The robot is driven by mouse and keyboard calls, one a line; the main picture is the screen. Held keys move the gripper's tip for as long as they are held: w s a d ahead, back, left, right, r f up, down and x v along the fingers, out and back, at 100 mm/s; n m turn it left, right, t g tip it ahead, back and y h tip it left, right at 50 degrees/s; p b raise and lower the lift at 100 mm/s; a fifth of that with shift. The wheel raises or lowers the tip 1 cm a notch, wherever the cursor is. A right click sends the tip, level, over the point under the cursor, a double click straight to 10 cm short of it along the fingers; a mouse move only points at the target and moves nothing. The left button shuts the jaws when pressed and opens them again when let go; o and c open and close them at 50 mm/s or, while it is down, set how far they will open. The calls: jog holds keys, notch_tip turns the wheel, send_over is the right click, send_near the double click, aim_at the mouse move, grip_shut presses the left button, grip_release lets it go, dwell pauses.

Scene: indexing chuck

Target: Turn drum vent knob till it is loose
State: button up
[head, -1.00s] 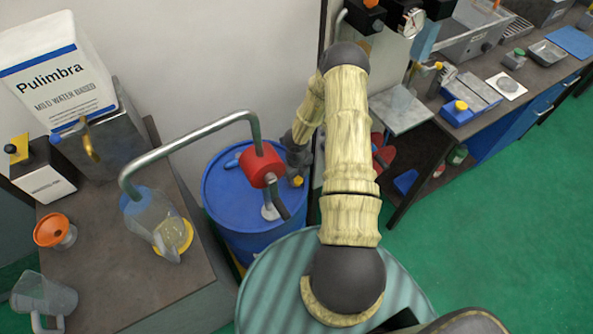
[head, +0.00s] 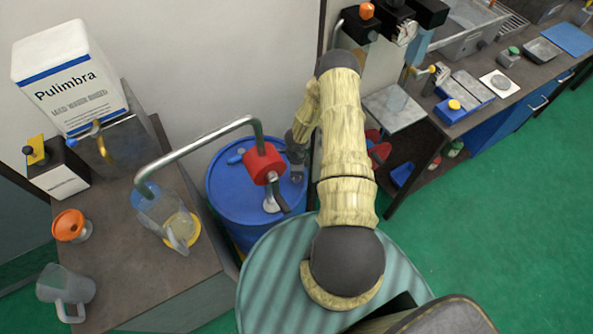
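The blue drum (head: 228,188) stands on the floor against the wall, left of my arm. A red pump body (head: 263,163) with a grey spout pipe sits on its lid. My gripper (head: 298,172) points down over the right side of the drum lid, right of the red pump. No vent knob shows now; the area beneath my gripper is hidden by it. I cannot tell whether the fingers are open, or whether they touch anything.
The pump's pipe (head: 200,138) arches left to a clear jug (head: 165,215) on the brown bench (head: 135,270). The red pump is close beside my gripper. A workbench (head: 470,125) stands at the right, with green floor (head: 500,215) clear before it.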

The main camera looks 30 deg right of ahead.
jog(key=shift+w+n, duration=0.1)
jog(key=shift+n, duration=0.3)
jog(key=shift+d, duration=0.1)
jog(key=o, duration=1)
jog(key=shift+w, duration=0.1)
jog(key=shift+c, duration=0.2)
jog(key=shift+s, duration=0.2)
jog(key=shift+r, duration=0.1)
jog(key=shift+w+r, duration=0.15)
jog(key=shift+r, duration=0.4)
notch_tip(320, 180, up, 16)
jog(key=shift+r, duration=0.1)
